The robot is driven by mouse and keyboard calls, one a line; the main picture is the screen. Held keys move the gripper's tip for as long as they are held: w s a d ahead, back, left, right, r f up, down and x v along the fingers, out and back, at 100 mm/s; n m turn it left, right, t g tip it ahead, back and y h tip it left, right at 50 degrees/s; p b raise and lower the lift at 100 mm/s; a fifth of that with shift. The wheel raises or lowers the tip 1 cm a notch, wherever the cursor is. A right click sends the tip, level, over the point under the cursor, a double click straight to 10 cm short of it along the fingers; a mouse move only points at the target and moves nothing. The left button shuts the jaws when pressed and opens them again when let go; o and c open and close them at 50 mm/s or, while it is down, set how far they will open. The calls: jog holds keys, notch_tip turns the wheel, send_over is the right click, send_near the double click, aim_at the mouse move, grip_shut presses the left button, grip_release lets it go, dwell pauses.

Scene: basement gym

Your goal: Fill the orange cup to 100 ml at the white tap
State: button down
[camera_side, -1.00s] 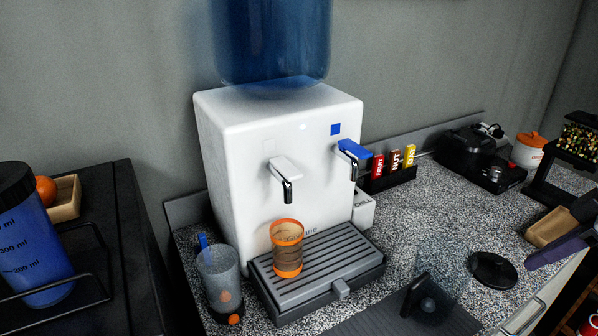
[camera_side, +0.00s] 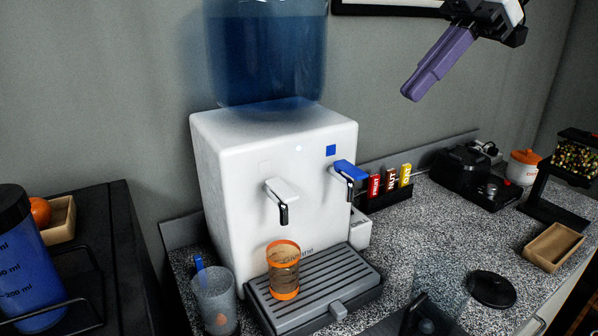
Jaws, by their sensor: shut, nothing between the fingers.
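The orange cup (camera_side: 284,270), see-through with an orange rim and base, stands upright on the grey slatted drip tray (camera_side: 335,272) of the white dispenser (camera_side: 230,160). In the picture it is below the white tap (camera_side: 282,190), whose lever and dark spout show on the dispenser's front. A blue-levered tap (camera_side: 347,170) is to its right. I cannot make out any water stream or the level in the cup. My gripper (camera_side: 411,92), with purple fingers, is shut and empty, raised at the upper right, well apart from cup and taps.
A clear jug (camera_side: 215,300) stands left of the drip tray. A rack of snack bars (camera_side: 388,194), a black appliance (camera_side: 470,170), a wooden tray (camera_side: 553,247) and a black disc (camera_side: 492,289) are on the speckled counter (camera_side: 430,225). A blue bottle (camera_side: 30,265) is at far left.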

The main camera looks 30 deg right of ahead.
jog(key=w+a+f+n+g+y, duration=0.1)
jog(key=w+a+f+g, duration=0.1)
jog(key=w, duration=0.9)
notch_tip(320, 180, down, 2)
jog(key=shift+w+a+f+n, duration=0.15)
jog(key=shift+w+a+n, duration=0.25)
jog(key=shift+a, duration=0.15)
send_over(281, 196)
jog(key=d, duration=0.3)
notch_tip(281, 196, down, 7)
jog(key=shift+f, duration=2.05)
